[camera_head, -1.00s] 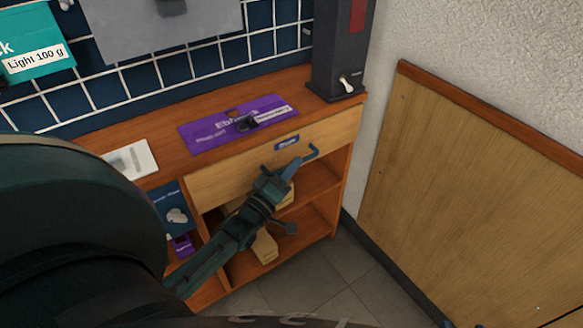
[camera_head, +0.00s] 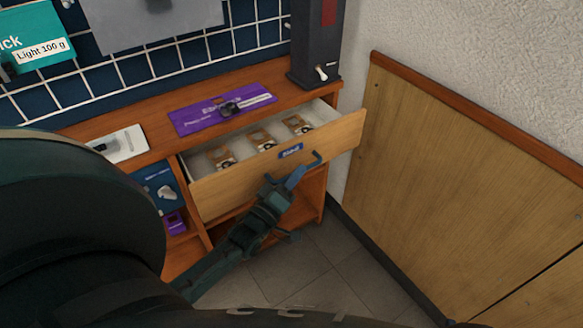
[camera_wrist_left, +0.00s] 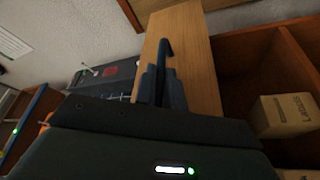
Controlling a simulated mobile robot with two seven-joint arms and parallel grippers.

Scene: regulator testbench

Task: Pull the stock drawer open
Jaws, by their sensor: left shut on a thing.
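The stock drawer (camera_head: 238,187) is partly open in the head view. Its light wooden front stands out from the desk, and several small brown-and-white packets (camera_head: 263,139) lie inside. My left gripper (camera_head: 292,180) is shut on the blue drawer handle (camera_head: 314,160), which also shows in the left wrist view (camera_wrist_left: 165,50) against the drawer front (camera_wrist_left: 192,45). The gripper hides part of the handle. My right gripper is not in view.
A dark upright box (camera_head: 317,45) with a white switch stands on the desk top above the drawer. A wooden wall panel (camera_head: 470,170) is close on the right. Tiled floor (camera_head: 315,265) in front is clear.

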